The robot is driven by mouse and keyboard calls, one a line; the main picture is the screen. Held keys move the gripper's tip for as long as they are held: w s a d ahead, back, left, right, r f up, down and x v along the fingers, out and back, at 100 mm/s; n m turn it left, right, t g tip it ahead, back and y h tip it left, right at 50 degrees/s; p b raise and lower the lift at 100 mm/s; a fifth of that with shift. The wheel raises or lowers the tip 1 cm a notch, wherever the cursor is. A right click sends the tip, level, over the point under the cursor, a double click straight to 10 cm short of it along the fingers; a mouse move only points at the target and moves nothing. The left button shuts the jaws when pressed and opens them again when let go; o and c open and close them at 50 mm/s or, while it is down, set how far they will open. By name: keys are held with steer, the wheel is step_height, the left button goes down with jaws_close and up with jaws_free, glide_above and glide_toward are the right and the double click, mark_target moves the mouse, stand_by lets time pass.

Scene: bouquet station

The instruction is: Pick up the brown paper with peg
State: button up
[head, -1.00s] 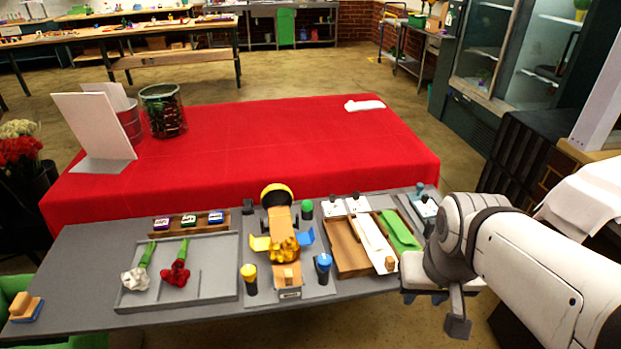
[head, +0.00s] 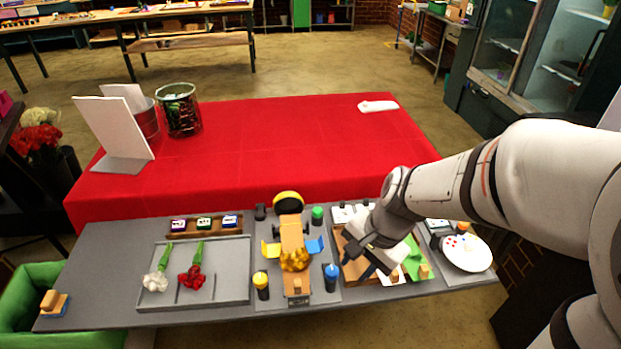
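My gripper (head: 370,262) is over the wooden tray (head: 363,280) at the right part of the grey bench, pointing down. Its fingers look apart, with nothing seen held between them. The tray holds a white sheet with a small wooden peg (head: 395,277) at its front end. A green sheet (head: 412,250) with another wooden peg (head: 424,271) lies to its right. The left part of the tray looks brown, but my gripper covers much of it, so I cannot make out a separate brown paper with peg.
A stand with a tied yellow bundle (head: 295,260) is left of the tray, with a blue-capped container (head: 331,277) close to the tray's left side. A round white plate (head: 466,252) is at the right. A grey tray (head: 221,295) holds flowers. The red table (head: 270,150) is mostly clear.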

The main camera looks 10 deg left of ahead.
mark_target(300, 283)
steer(key=w+a+f+m+g+y+p, duration=0.1)
steer(key=w+a+f+m+g+p, duration=0.1)
steer(key=a+m+p, duration=0.45)
steer(key=shift+m, duration=0.75)
steer(key=x, duration=0.3)
steer(key=a+b+x, duration=0.1)
steer(key=x, duration=0.2)
steer(key=b+x, duration=0.1)
steer(key=x, duration=0.2)
steer(key=shift+w+a+r, duration=0.2)
steer(key=shift+w+a, duration=0.05)
steer(key=shift+a, duration=0.1)
steer(key=shift+c, duration=0.2)
jaws_close()
